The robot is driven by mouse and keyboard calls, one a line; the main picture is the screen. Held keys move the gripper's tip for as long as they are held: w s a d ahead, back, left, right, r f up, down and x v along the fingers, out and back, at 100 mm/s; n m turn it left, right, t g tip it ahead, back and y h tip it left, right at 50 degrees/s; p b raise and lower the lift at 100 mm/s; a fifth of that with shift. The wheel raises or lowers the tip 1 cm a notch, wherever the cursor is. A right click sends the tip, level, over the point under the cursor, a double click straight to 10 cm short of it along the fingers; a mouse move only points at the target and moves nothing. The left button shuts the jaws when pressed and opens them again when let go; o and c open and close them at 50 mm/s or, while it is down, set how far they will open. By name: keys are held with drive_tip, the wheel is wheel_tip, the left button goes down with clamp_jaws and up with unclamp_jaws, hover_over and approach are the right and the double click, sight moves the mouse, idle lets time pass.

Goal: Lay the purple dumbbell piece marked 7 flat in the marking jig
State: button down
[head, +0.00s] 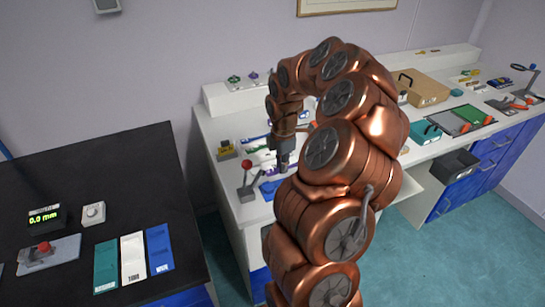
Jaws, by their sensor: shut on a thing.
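My gripper (283,163) points down over the white bench, left of my arm's bend. It is shut on a small purple piece (282,170) that just shows at the fingertips, low over the bench. The piece looks like the purple dumbbell, but its number is too small to read. A flat blue item (268,189) lies on the bench just below and left of the fingertips. It may be the marking jig, but I cannot tell for sure. My arm hides part of the bench to the right.
A lever device with a red knob (246,180) stands close to the left of my gripper. A yellow-topped device (226,150) is behind it. A dark table (90,180) with colored cards is at left. A brown case (420,88) sits farther right.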

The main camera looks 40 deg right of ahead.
drive_tip(key=shift+w, duration=0.55)
drive_tip(key=shift+f+b, duration=0.95)
drive_tip(key=shift+f, duration=2)
drive_tip(key=shift+f+b, duration=0.35)
drive_tip(key=shift+f, duration=0.2)
drive_tip(key=c, duration=1.2)
unclamp_jaws()
drive_tip(key=shift+r, duration=0.15)
wheel_tip(320, 180, up, 12)
drive_tip(key=shift+f, duration=0.1)
